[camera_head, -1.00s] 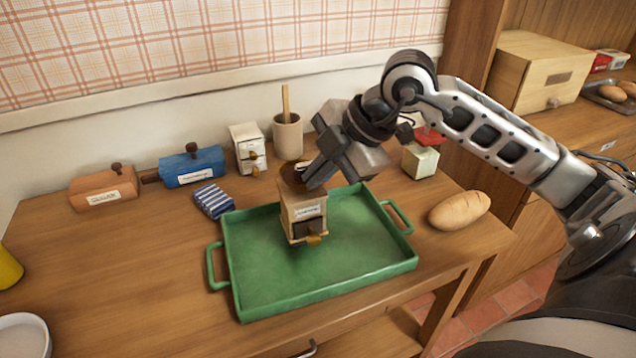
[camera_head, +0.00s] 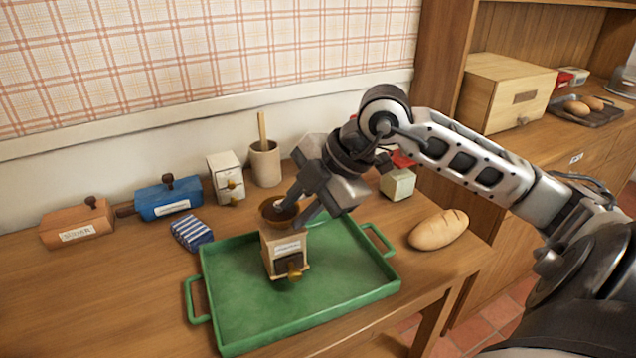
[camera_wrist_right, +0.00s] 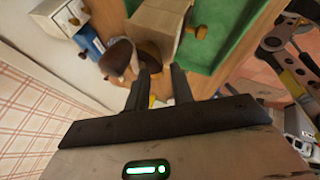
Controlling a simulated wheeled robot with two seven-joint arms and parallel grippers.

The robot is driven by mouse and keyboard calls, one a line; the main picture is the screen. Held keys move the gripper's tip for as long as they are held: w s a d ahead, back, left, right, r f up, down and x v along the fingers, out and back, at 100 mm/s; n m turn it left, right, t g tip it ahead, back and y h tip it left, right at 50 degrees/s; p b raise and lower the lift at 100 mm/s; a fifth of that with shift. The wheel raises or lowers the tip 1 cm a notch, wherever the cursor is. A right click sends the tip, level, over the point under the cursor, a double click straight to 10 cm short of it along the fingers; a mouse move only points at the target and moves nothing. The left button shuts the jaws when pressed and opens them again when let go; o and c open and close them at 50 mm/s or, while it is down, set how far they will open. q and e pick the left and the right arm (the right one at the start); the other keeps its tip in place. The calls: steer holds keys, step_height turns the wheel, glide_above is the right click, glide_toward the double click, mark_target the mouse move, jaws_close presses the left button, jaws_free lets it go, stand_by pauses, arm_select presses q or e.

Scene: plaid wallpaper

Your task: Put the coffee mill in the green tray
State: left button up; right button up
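The coffee mill (camera_head: 284,246) has a pale wooden body, a small drawer with a brass knob and a brown bowl-shaped top. My left gripper is out of view.
A blue box (camera_head: 168,197), an orange-brown box (camera_head: 78,223), a striped packet (camera_head: 191,234), small white drawers (camera_head: 226,178) and a pot (camera_head: 265,164) stand behind and left of the tray. Bread (camera_head: 438,230) lies to its right. The table's left front is clear.

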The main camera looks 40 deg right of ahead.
arm_select(q)
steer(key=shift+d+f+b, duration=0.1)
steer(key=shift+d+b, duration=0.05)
steer(key=shift+b, duration=0.55)
arm_select(e)
steer(key=v, duration=1.1)
steer(key=shift+a, duration=0.1)
